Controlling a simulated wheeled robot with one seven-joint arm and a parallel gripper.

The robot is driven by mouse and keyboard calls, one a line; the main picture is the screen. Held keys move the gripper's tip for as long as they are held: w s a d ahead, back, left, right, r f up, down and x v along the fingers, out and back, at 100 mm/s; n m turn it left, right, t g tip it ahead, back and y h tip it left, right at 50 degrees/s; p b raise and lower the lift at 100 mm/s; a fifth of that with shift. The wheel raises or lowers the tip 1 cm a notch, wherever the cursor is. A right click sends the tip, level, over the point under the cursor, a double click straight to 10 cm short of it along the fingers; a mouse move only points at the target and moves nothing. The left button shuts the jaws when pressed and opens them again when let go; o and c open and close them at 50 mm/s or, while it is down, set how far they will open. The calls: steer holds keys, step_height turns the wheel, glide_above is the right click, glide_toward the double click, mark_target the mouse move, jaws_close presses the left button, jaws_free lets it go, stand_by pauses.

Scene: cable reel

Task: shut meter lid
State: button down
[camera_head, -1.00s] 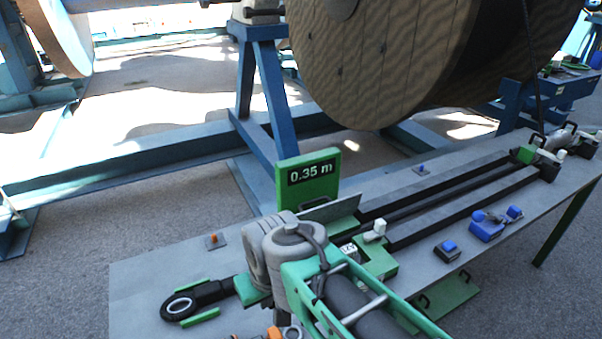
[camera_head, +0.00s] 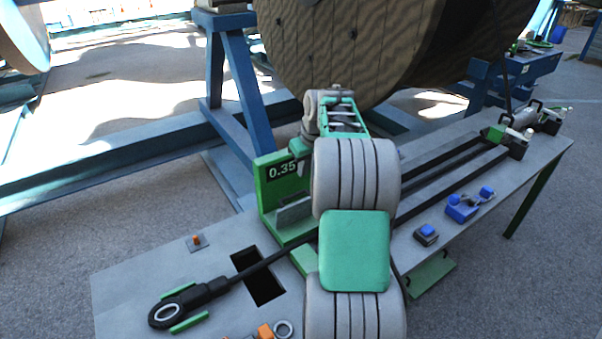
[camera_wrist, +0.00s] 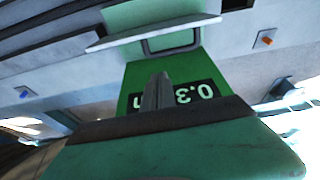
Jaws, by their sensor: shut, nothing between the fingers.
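The green meter (camera_head: 266,197) stands on the bench in the head view, with an upright dark display reading 0.35. A tilted grey plate (camera_head: 294,213), perhaps its lid, stands in front of the display. In the wrist view, the meter (camera_wrist: 135,75) shows its display upside down, with a dark handle (camera_wrist: 171,49) beside the pale plate's edge (camera_wrist: 150,33). My gripper (camera_wrist: 157,80) is shut and empty, its fingers overlapping the display in that view. I cannot tell whether they touch it.
A black rod with a ring end (camera_head: 172,311) passes over a dark rectangular opening (camera_head: 258,276) in the bench. Blue parts (camera_head: 466,206) lie to the right. A large cable reel (camera_head: 345,50) and its blue stand (camera_head: 237,90) rise behind. The bench's left part has clear surface.

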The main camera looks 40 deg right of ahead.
mark_target(305, 200)
steer(key=p+x, duration=0.1)
steer(key=x, duration=0.7)
steer(key=shift+f, duration=0.15)
steer(key=shift+a+b, duration=0.1)
steer(key=shift+b, duration=0.4)
steer(key=shift+s+t+b, duration=0.25)
steer(key=shift+t+b, duration=0.05)
steer(key=shift+t, duration=0.1)
